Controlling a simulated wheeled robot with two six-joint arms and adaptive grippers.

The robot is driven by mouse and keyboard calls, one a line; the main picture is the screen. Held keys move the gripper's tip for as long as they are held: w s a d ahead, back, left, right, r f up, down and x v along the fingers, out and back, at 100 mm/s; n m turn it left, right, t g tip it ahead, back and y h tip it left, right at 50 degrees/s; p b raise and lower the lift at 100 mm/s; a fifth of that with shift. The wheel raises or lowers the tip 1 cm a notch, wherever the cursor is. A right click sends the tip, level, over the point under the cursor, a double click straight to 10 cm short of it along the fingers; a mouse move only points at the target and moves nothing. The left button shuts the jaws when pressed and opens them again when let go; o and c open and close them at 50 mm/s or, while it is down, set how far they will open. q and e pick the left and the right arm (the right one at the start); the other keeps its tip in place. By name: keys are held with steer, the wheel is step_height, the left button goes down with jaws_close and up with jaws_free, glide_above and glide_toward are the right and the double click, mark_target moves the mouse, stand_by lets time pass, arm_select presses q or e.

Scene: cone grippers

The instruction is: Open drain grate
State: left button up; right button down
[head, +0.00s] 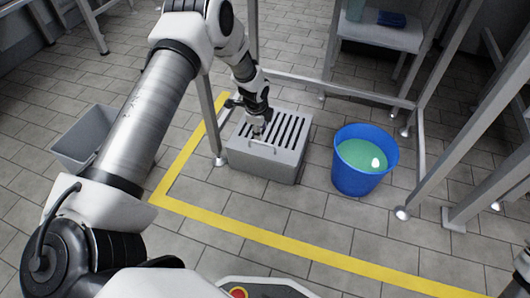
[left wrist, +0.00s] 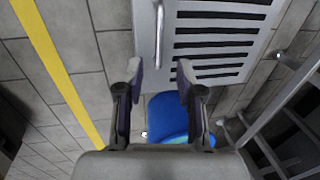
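The drain grate (head: 287,131) is a light grey slotted panel on top of a low grey box (head: 262,164) on the floor. In the left wrist view its dark slots (left wrist: 215,45) fill the upper middle. A thin metal bar handle (left wrist: 159,35) stands on the plain strip beside the slots. The grate lies flat on the box. My left gripper (head: 257,128) is above the grate, close to the handle. In the left wrist view its two fingers (left wrist: 159,70) are apart with nothing between them, and the handle is just beyond the tips. My right gripper is out of view.
A blue bucket (head: 352,180) with green contents stands right of the box. A grey bin (head: 75,148) is at the left. Metal frame posts (head: 211,120) rise close by. A yellow floor line (head: 262,235) runs around the area. Tiles in front are clear.

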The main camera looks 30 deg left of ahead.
mark_target(262, 143)
arm_select(q)
steer(key=f+b, duration=0.1)
steer(key=f, duration=0.1)
steer(key=w+f+b, duration=0.1)
steer(key=f+b, duration=0.1)
steer(key=f, duration=0.1)
steer(key=f+b, duration=0.1)
steer(key=f, duration=0.1)
steer(key=shift+w+a+f, duration=0.15)
steer(key=shift+a, duration=0.05)
jaws_close()
